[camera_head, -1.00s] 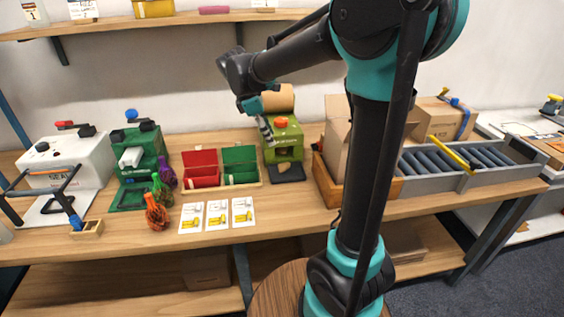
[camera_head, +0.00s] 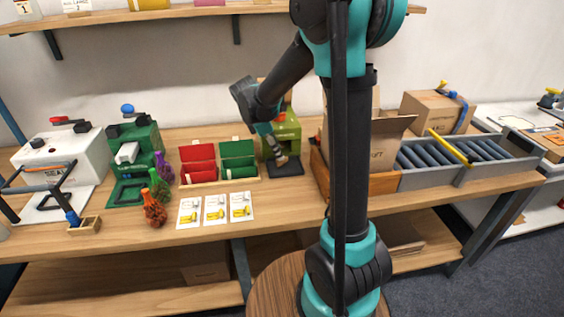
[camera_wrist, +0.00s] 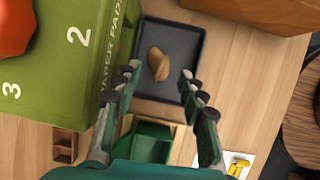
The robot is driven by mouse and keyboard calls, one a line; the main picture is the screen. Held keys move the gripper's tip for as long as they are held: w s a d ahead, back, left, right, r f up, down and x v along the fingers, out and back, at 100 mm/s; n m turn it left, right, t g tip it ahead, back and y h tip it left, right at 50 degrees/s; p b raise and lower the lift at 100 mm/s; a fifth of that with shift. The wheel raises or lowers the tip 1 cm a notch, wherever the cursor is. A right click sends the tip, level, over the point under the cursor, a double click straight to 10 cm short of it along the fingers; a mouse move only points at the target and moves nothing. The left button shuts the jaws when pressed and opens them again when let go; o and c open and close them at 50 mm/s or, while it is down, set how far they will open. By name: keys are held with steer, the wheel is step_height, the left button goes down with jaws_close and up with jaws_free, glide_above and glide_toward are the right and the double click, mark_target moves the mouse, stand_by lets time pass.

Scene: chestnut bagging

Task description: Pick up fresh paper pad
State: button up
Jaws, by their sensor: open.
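The tan paper pad (camera_wrist: 158,64) lies crumpled on a dark tray (camera_wrist: 190,42) in the wrist view. The tray sits against the green dispenser (camera_wrist: 70,50) lettered "PAPER PADS". My gripper (camera_wrist: 159,78) is open, with one finger on each side of the pad in the picture and nothing between them; its height above the tray is hard to tell. In the head view my gripper (camera_head: 277,153) hangs in front of the dispenser (camera_head: 289,132), just over the tray (camera_head: 286,169). The pad is hardly visible there behind the fingers.
Red and green bins (camera_head: 238,160) stand just left of the tray, with picture cards (camera_head: 215,209) in front. An open cardboard box (camera_head: 384,145) in a wooden frame stands to the right. Net bags (camera_head: 154,208) and sealing machines are farther left.

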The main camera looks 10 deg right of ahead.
steer(key=x, duration=0.5)
steer(key=shift+w, duration=0.15)
steer(key=shift+c, duration=0.2)
steer(key=c, duration=0.5)
